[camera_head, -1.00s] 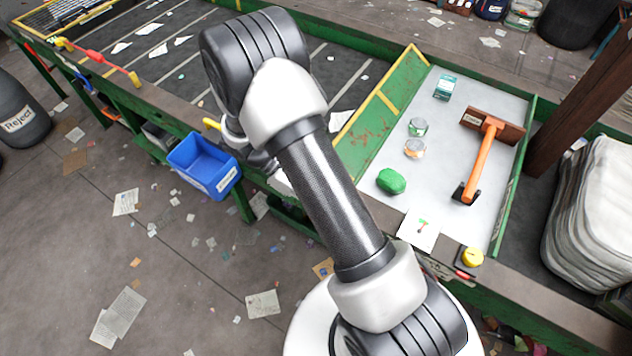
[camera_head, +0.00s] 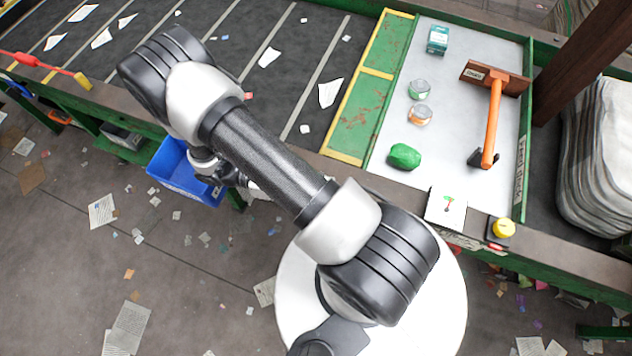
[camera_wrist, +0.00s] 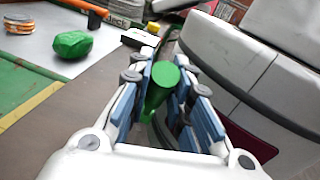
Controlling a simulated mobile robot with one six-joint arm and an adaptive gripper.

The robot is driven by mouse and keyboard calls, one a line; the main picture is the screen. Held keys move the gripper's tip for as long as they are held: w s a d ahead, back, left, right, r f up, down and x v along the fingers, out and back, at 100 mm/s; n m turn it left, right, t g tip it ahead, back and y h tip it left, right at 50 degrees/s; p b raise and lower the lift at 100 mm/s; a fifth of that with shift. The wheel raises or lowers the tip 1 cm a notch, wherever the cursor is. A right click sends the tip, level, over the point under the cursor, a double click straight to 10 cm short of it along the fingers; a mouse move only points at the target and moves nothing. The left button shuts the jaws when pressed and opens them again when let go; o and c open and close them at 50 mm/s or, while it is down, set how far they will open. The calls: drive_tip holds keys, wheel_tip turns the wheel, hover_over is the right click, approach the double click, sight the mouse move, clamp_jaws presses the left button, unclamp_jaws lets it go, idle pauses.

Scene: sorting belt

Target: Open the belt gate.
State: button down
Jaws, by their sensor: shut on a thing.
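My gripper (camera_wrist: 165,78) is shut on a green cylinder-shaped handle (camera_wrist: 160,88), whose round end shows between the fingers in the wrist view. What the handle joins onto is hidden. In the head view my gripper (camera_head: 232,176) is mostly hidden by my arm, beside the belt's front edge above the blue bin. A green panel with yellow edges (camera_head: 362,118), which may be the belt gate, lies between the dark belt (camera_head: 270,85) and the grey sorting surface (camera_head: 455,120). I cannot tell whether it is open.
A blue bin (camera_head: 183,178) hangs at the belt's front. A green lump (camera_head: 404,156), two cans, a teal box (camera_head: 437,40) and an orange-handled tool (camera_head: 492,120) are on the grey surface. A yellow button (camera_head: 503,229) and a picture card (camera_head: 446,206) sit on the front ledge.

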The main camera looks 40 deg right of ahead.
idle(0.3)
drive_tip(key=c, duration=1.4)
unclamp_jaws()
drive_tip(key=shift+c, duration=0.2)
drive_tip(key=v, duration=1.2)
drive_tip(key=shift+f, duration=0.1)
drive_tip(key=shift+c, duration=0.2)
